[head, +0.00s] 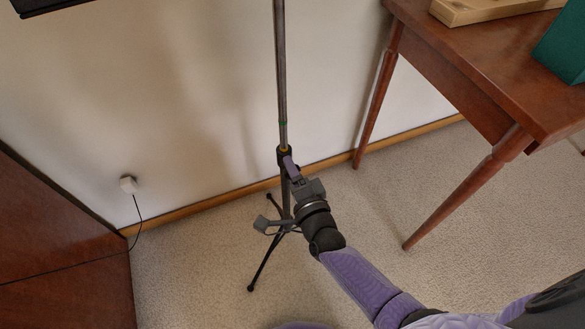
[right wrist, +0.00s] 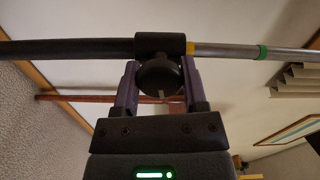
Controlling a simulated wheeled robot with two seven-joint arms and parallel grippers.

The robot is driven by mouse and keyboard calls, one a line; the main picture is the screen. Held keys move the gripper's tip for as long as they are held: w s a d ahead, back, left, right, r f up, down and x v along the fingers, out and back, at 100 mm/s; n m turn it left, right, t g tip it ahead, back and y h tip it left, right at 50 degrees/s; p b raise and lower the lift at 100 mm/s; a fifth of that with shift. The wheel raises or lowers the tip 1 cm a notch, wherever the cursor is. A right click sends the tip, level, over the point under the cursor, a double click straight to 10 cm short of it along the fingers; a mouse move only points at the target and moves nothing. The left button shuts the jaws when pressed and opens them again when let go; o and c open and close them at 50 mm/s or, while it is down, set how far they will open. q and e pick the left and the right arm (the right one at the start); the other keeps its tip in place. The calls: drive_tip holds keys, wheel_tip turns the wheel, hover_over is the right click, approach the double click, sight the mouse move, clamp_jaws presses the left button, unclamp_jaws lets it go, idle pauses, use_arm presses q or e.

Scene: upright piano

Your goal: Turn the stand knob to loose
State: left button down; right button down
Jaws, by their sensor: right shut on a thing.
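The music stand (head: 281,85) stands upright by the wall, a thin metal pole on black tripod legs. A black collar (head: 283,155) sits on the pole below a yellow band and a green ring; the collar also shows in the right wrist view (right wrist: 160,43). The round black stand knob (right wrist: 159,77) projects from the collar and has a pale mark on its edge. My right gripper (head: 291,164) is shut on the knob, with a purple finger on either side of it in the right wrist view (right wrist: 160,70). My left gripper is out of view.
A brown wooden table (head: 480,70) stands at the right, with a wooden tray (head: 480,10) and a green box (head: 566,48) on it. A wall plug with a cord (head: 128,184) is at the left, near dark wooden furniture (head: 60,250). Carpet lies open around the tripod.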

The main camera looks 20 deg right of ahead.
drive_tip(key=n, duration=0.2)
drive_tip(key=shift+n, duration=0.4)
drive_tip(key=shift+n+p, duration=0.4)
drive_tip(key=shift+n, duration=0.4)
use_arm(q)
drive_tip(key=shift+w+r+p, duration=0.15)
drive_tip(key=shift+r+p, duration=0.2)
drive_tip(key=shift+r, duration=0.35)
use_arm(e)
drive_tip(key=n, duration=0.5)
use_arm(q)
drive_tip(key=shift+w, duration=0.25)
use_arm(e)
drive_tip(key=shift+n, duration=0.4)
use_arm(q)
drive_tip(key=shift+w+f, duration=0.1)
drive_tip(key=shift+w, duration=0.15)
use_arm(e)
drive_tip(key=shift+c, duration=2)
unclamp_jaws()
drive_tip(key=shift+o, duration=1.4)
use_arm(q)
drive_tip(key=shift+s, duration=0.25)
